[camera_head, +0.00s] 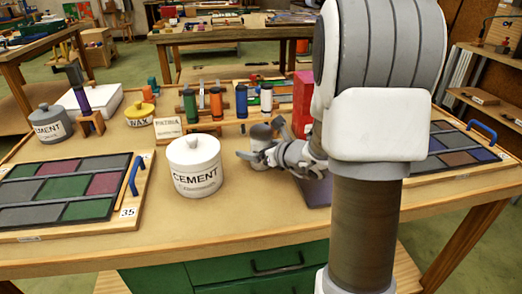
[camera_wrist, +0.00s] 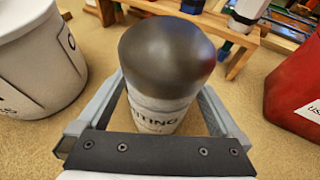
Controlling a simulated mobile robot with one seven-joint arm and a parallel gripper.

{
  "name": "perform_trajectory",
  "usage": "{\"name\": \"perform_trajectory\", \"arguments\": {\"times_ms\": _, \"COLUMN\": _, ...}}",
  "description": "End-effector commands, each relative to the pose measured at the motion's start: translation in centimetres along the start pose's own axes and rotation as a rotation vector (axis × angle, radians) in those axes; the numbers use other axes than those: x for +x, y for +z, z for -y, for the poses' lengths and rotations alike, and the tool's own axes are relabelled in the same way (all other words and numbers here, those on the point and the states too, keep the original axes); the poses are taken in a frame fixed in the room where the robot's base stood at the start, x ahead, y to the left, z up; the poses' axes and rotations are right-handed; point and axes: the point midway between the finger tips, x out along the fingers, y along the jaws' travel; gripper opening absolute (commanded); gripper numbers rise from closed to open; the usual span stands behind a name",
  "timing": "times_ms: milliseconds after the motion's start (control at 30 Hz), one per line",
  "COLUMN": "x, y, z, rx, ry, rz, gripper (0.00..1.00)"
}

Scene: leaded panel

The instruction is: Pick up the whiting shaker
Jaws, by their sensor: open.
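The whiting shaker (camera_wrist: 166,60) has a dark grey domed lid over a pale body with a label partly reading "ITING". It stands upright on the bench in the wrist view. My gripper (camera_wrist: 160,100) is open, with one finger on each side of the shaker. I cannot tell whether either finger touches it. In the head view the shaker (camera_head: 261,132) shows behind my gripper (camera_head: 262,154), which hides its lower part.
A white cement jar (camera_head: 195,168) stands close left of the shaker. A red box (camera_head: 302,97) stands to the right. Behind is a wooden rack (camera_head: 222,121) of coloured bottles. A panel tray (camera_head: 66,191) lies at the far left. The bench front is clear.

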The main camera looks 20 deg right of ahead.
Motion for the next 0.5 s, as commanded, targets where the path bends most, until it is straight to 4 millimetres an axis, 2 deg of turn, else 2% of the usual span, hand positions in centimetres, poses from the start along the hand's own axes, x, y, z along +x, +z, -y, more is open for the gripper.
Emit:
{"name": "perform_trajectory", "arguments": {"times_ms": 100, "x": 0.84, "y": -0.02, "z": -0.02, "rx": -0.001, "ry": 0.001, "rz": 0.000, "gripper": 1.00}}
{"name": "perform_trajectory", "arguments": {"times_ms": 333, "x": 0.84, "y": 0.04, "z": 0.00, "rx": 0.000, "ry": 0.000, "rz": 0.000, "gripper": 0.98}}
{"name": "perform_trajectory", "arguments": {"times_ms": 500, "x": 0.83, "y": 0.03, "z": 0.00, "rx": -0.001, "ry": 0.000, "rz": 0.000, "gripper": 0.68}}
